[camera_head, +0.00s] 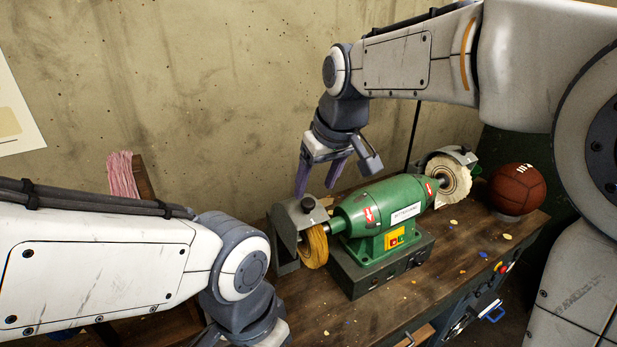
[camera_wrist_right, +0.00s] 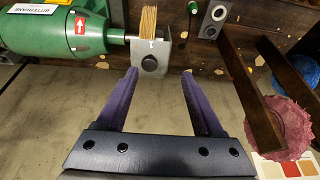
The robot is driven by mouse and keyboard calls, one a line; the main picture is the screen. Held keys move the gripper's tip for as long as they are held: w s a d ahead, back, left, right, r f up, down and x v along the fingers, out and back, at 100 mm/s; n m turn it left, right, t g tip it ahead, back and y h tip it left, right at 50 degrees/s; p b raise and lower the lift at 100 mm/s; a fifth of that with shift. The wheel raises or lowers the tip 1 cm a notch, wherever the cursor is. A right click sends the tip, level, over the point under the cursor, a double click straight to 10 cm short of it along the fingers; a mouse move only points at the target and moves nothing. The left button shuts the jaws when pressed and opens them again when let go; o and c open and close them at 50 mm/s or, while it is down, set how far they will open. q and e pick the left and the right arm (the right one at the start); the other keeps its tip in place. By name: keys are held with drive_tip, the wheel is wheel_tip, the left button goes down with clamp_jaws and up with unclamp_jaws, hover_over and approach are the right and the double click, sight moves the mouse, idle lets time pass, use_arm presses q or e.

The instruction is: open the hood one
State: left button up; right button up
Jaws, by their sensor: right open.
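A green bench polisher (camera_head: 388,215) stands on the wooden bench. A grey metal hood (camera_head: 283,226) with a dark round knob (camera_head: 308,204) sits over its left, yellow wheel (camera_head: 314,247). The hood (camera_wrist_right: 157,47) also shows in the right wrist view, ahead of the fingers, its knob towards me. A second grey hood (camera_head: 459,154) sits over the right, white wheel (camera_head: 451,182). My right gripper (camera_head: 316,188) is open and empty, with purple fingers pointing down, behind and above the left hood. My left arm enters at lower left; its fingers are out of frame.
A brown leather ball (camera_head: 517,188) rests at the bench's right end. A concrete wall (camera_head: 200,90) stands behind. The front of the bench top (camera_head: 335,320) is mostly clear.

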sight(308, 201)
drive_tip(key=w+f, duration=0.2)
drive_tip(key=w+f+p, duration=0.1)
drive_tip(key=w+f, duration=0.1)
drive_tip(key=f, duration=0.1)
drive_tip(key=w+a+f+p, duration=0.1)
drive_tip(key=f, duration=0.2)
drive_tip(key=shift+w+a, duration=0.1)
drive_tip(key=shift+w, duration=0.3)
clamp_jaws()
idle(1.2)
